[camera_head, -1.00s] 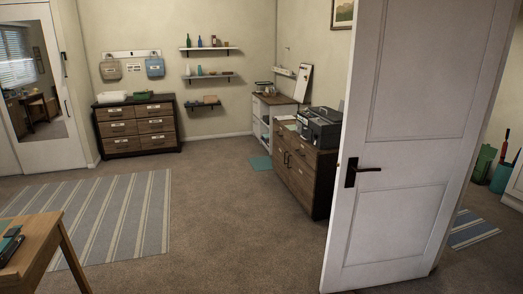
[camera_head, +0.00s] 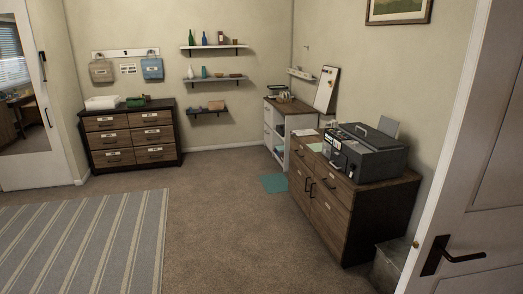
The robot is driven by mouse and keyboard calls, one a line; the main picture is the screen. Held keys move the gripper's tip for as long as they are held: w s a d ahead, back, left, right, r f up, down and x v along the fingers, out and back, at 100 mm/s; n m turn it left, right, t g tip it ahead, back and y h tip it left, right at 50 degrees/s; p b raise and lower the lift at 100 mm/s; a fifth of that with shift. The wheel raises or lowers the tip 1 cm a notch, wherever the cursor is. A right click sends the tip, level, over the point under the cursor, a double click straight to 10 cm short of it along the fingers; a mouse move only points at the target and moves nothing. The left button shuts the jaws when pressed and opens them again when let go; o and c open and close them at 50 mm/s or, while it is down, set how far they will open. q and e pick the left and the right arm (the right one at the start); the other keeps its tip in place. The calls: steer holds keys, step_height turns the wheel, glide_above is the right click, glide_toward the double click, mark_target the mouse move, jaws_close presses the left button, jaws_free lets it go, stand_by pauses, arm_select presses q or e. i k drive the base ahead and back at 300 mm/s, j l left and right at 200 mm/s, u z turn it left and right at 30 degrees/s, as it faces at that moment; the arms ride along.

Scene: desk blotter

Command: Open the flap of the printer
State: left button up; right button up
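The dark grey printer (camera_head: 371,154) stands on a brown wooden cabinet (camera_head: 333,219) against the right wall. A lighter front panel with small controls shows on its left side, and a pale sheet or tray stands up at its back. I cannot tell at this distance which part is the flap or whether it is open. Neither of my grippers shows in the head view.
A white open door (camera_head: 486,200) with a dark handle (camera_head: 452,256) stands close at the right, in front of a grey box (camera_head: 389,264). A striped rug (camera_head: 85,240) lies at the left. Carpet between rug and cabinet is clear. Drawers (camera_head: 130,138) stand at the back.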

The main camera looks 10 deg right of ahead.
mark_target(342, 158)
steer(key=i+z, duration=0.1)
steer(key=i, duration=1.8)
steer(key=i+l+z, duration=0.1)
steer(key=i+z, duration=0.25)
steer(key=i, duration=0.3)
steer(key=i+z, duration=0.35)
steer(key=i, duration=0.25)
steer(key=i+j+z, duration=0.4)
steer(key=i, duration=0.25)
steer(key=l, duration=0.1)
